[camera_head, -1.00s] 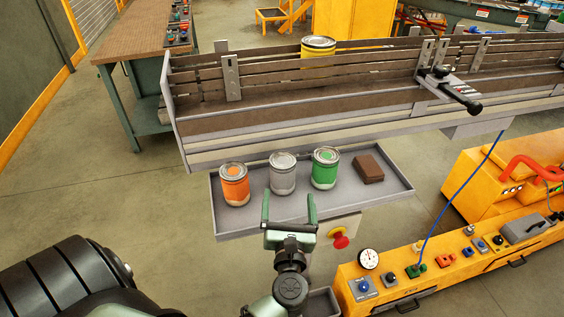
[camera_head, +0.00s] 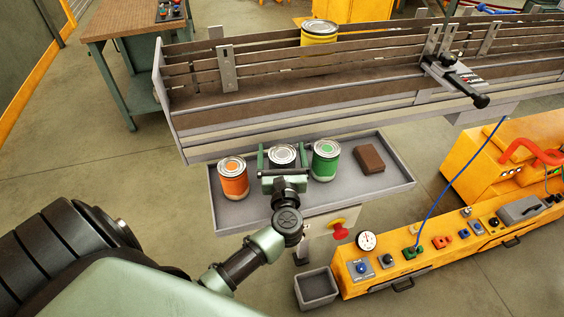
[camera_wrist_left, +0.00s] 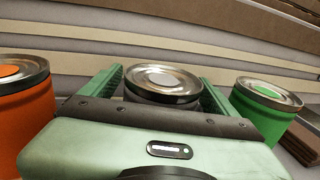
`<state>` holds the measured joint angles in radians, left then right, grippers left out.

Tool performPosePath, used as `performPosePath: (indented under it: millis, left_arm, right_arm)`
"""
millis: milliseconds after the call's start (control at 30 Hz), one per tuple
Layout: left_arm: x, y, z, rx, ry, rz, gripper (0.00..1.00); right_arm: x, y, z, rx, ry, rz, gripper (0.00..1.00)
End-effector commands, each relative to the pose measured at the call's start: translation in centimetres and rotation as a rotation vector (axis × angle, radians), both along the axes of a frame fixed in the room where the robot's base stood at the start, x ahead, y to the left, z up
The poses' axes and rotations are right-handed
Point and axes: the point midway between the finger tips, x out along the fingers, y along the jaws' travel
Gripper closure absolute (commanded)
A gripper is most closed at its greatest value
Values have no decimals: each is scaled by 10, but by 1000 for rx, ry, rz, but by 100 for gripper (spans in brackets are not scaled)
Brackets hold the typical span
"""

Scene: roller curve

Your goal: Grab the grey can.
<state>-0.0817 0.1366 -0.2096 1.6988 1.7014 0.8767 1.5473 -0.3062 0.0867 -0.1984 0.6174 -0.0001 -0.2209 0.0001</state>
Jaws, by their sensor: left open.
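The grey can (camera_head: 283,154) stands upright on a grey tray (camera_head: 240,212), between an orange can (camera_head: 233,178) and a green can (camera_head: 325,160). My left gripper (camera_head: 283,153) is open, with one finger on each side of the grey can. In the left wrist view the grey can (camera_wrist_left: 163,82) shows its metal lid between the two green fingers, and its lower body is hidden by the gripper. I cannot tell whether the fingers touch it. My right gripper is not in view.
The orange can (camera_wrist_left: 24,105) and green can (camera_wrist_left: 265,106) stand close outside the fingers. A brown block (camera_head: 369,159) lies at the tray's right. A red button (camera_head: 339,231) is below the tray's front.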

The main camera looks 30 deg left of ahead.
Motion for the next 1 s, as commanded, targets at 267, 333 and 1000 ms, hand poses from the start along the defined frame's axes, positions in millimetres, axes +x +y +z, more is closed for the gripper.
performPosePath:
  millis: [267,333,1000]
  left_arm:
    - [0,0,-1,-1,1,0,27]
    - [0,0,-1,-1,1,0,47]
    - [0,0,30,-4,-4,1,83]
  right_arm:
    - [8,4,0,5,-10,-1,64]
    - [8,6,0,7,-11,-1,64]
    - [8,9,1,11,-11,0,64]
